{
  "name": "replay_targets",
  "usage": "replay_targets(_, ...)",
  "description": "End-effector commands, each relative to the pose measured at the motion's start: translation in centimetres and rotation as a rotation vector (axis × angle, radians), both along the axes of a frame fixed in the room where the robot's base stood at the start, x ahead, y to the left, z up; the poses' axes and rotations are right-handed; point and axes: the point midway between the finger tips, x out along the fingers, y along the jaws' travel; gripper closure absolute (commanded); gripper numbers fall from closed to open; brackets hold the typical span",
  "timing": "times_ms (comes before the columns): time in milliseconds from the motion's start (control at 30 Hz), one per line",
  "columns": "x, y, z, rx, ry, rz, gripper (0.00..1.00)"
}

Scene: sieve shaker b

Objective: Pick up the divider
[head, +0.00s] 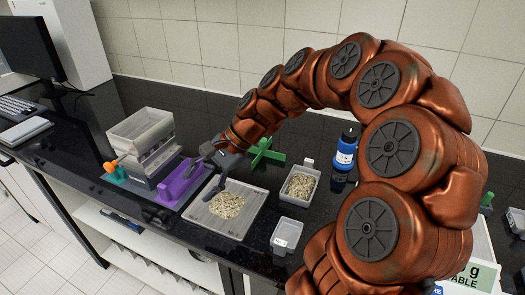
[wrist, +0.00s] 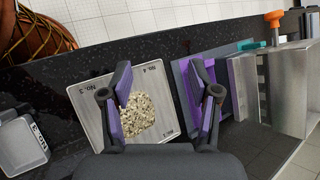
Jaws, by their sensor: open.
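The divider appears to be the green cross-shaped piece (head: 265,152), lying on the dark bench behind the sample tray in the head view. It is partly hidden by my arm and does not show in the wrist view. My gripper (head: 201,177) is open and empty, to the left of the green cross and apart from it. One finger is by the purple stand and the other over the edge of the tray. In the wrist view my open gripper (wrist: 160,100) has the tray and its grain pile between and below its fingers.
The tray (head: 253,207) holds a grain pile (wrist: 133,115). The purple stand (head: 181,182) and grey sieve box (head: 141,132) are left. A grain-filled container (head: 299,185), a lidded box (head: 286,236) and a blue bottle (head: 344,157) are right. A monitor (head: 28,47) stands far left.

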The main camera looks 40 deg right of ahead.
Motion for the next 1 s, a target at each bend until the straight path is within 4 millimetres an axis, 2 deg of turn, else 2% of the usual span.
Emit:
replay_targets(33, 1.8, -1.9, -0.2, 0.055, 0.017, -0.093, 0.39)
replay_targets(100, 4.0, -4.5, -0.1, 0.137, 0.044, -0.22, 0.39)
replay_targets(167, 5.7, -7.2, -0.2, 0.208, 0.066, -0.333, 0.39)
replay_targets(300, 8.7, -14.5, -1.1, 0.376, 0.121, -0.598, 0.39)
replay_targets(400, 9.8, -20.2, -2.2, 0.489, 0.158, -0.777, 0.39)
replay_targets(500, 10.1, -25.1, -3.4, 0.586, 0.188, -0.923, 0.39)
replay_targets(600, 9.9, -28.8, -4.3, 0.658, 0.205, -1.031, 0.39)
replay_targets(700, 9.6, -30.9, -5.0, 0.702, 0.219, -1.092, 0.39)
replay_targets(767, 9.6, -31.6, -5.2, 0.717, 0.225, -1.113, 0.39)
replay_targets(1000, 11.1, -30.9, -6.0, 0.726, 0.229, -1.119, 0.39)
